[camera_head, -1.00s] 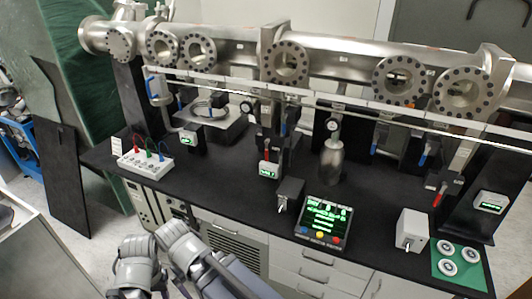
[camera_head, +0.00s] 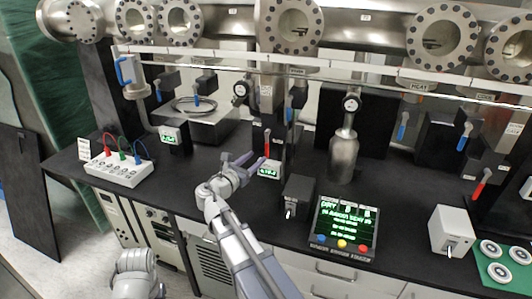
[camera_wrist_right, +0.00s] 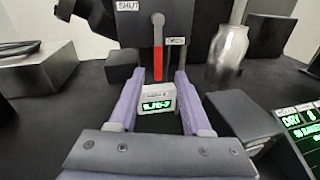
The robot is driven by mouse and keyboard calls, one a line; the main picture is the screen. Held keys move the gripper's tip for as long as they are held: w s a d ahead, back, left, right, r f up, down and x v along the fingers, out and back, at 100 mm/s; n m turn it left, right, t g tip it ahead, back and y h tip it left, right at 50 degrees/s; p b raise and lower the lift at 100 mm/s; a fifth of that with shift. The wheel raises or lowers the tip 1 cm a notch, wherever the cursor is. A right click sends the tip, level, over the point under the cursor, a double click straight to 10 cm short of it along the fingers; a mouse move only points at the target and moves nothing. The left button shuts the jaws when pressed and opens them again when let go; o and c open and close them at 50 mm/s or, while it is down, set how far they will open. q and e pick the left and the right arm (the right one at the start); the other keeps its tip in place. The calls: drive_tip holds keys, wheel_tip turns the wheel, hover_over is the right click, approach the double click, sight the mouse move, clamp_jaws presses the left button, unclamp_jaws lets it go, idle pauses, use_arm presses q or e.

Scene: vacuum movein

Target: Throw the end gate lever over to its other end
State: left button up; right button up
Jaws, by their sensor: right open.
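A red-handled lever (camera_head: 267,143) hangs down from a dark valve block in the middle of the bench. In the right wrist view, the lever (camera_wrist_right: 158,50) points straight down, its red grip low. A SHUT label (camera_wrist_right: 128,6) is at its upper left, and a smaller label at its right is hard to read. My right gripper (camera_head: 251,161) is open and empty, just in front of and below the lever. In the wrist view its two purple fingers (camera_wrist_right: 160,78) stand apart on either side of the lever's line, not touching it. My left gripper is not visible.
A small green display (camera_head: 269,169) stands below the lever. A dark box (camera_head: 298,194), a screen panel (camera_head: 343,225) and a metal bottle (camera_head: 343,155) are to the right. Another red lever (camera_head: 480,183) hangs at far right. A steel pipe runs above.

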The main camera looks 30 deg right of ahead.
sight(266, 146)
drive_tip(key=shift+n+h, duration=0.3)
drive_tip(key=shift+n, duration=0.2)
drive_tip(key=shift+r+x, duration=0.2)
drive_tip(key=shift+x, duration=2)
drive_tip(key=shift+r+x, duration=0.2)
drive_tip(key=shift+x, duration=2)
drive_tip(key=shift+w+a, duration=0.15)
drive_tip(key=shift+w, duration=0.05)
clamp_jaws()
